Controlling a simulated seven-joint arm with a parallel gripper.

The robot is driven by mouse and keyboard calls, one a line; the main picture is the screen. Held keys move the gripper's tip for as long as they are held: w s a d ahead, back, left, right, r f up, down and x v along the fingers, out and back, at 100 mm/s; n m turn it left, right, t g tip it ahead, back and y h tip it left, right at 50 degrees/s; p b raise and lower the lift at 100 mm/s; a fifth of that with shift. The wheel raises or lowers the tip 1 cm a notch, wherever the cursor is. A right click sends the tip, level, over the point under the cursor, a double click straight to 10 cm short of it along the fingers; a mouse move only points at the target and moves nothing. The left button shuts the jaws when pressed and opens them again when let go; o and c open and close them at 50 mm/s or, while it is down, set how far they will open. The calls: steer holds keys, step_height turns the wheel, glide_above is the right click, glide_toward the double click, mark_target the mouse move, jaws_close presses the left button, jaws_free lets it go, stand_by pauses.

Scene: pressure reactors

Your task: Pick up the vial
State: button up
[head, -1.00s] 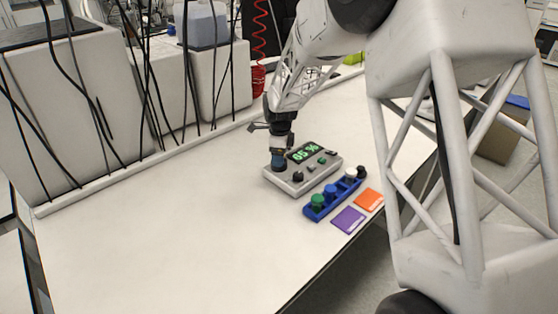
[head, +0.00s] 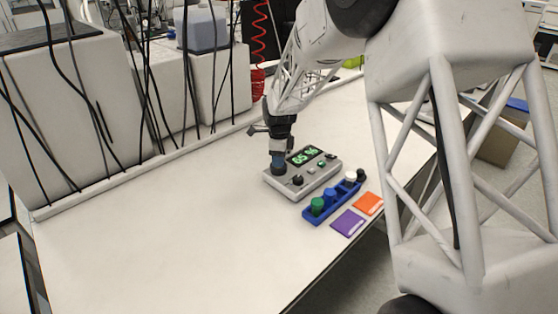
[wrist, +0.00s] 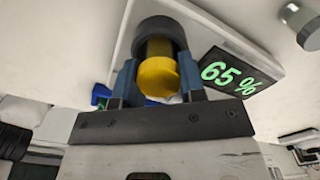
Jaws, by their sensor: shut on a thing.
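My gripper (wrist: 160,88) is shut on a vial (wrist: 157,76), with one blue finger on each side of it. The vial shows a yellow end in the wrist view, and its far end meets a round dark socket (wrist: 158,30) on the device. Whether it is still seated there I cannot tell. In the head view my gripper (head: 278,162) stands over the left end of the grey device (head: 317,186), and the vial is hidden. The device's display (wrist: 226,73) reads 65 % in green.
A blue rack (head: 340,203) with green, blue, white and dark capped vials stands in front of the device. A purple tile (head: 348,223) and an orange tile (head: 368,203) lie by the table edge. Grey boxes with black cables line the back. The table's left is clear.

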steer(key=shift+r, duration=0.85)
step_height(320, 180, up, 2)
steer(key=shift+r, duration=0.1)
steer(key=s+d+r, duration=0.1)
steer(key=s+d, duration=0.3)
steer(key=s, duration=1.1)
steer(key=shift+s, duration=0.25)
steer(key=w+d+n, duration=0.3)
steer(key=d+n, duration=0.2)
steer(key=d, duration=0.3)
steer(key=w+d+f+n, duration=0.1)
steer(key=w+d+n, duration=0.2)
steer(key=d+n, duration=0.2)
steer(key=shift+w+d+f+n, duration=0.3)
steer(key=shift+w+d, duration=0.1)
steer(key=shift+d, duration=1.15)
steer(key=shift+f, duration=0.2)
